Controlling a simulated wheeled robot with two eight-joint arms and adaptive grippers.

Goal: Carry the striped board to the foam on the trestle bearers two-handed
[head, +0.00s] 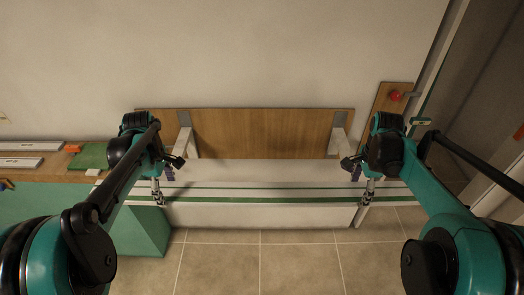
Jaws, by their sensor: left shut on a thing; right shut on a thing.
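The striped board (260,200), long and pale with green lines along it, lies crosswise in front of me, level as far as I can see. My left gripper (158,192) is shut on it near its left part. My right gripper (368,190) is shut on it near its right part. Beyond it are two pale bearers, one at left (185,141) and one at right (337,143), against a brown wooden panel. Small purple patches (170,174) show beside both grippers; I cannot tell whether they are the foam. My arms hide parts of the board.
A workbench at left carries a green mat (90,156) and pale bars (32,146). A green box-shaped block (140,235) stands below it. At right a wooden panel holds a red knob (395,96), near a door frame. Tiled floor (260,260) is clear in front.

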